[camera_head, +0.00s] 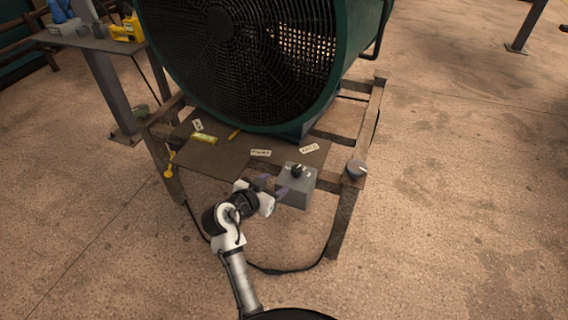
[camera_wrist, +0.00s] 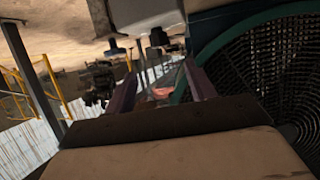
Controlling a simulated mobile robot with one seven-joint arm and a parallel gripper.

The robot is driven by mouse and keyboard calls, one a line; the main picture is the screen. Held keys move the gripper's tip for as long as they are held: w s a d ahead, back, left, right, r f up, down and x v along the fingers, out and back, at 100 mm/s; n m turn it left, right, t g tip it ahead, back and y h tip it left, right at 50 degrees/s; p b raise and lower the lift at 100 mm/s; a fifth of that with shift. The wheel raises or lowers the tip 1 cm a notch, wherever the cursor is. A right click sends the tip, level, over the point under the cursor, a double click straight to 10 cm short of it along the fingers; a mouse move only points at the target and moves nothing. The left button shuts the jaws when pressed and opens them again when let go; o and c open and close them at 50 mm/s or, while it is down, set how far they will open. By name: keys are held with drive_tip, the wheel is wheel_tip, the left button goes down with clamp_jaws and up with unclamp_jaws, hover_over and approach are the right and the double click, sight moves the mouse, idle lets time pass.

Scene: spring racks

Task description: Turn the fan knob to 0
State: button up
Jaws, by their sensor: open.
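Which number the knob points to is too small to read. My gripper (camera_head: 272,186) is open, with its purple fingers just left of the box at about its height. The wrist view shows both fingers (camera_wrist: 163,92) spread with nothing held between them. The box (camera_wrist: 148,14) and the dark knob (camera_wrist: 158,38) show beyond the fingertips at the top of that view; the fan (camera_wrist: 280,75) is at right.
The stand's board (camera_head: 228,158) carries several paper labels and a yellow item (camera_head: 204,138). A black cable (camera_head: 285,270) hangs below. A side table (camera_head: 85,40) is at upper left.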

sight(296, 169)
drive_tip(key=p+x, duration=0.2)
drive_tip(key=x, duration=1.1)
drive_tip(key=shift+w+d, duration=0.1)
drive_tip(key=shift+w, duration=0.2)
drive_tip(key=c, duration=1)
drive_tip(key=shift+o, duration=0.2)
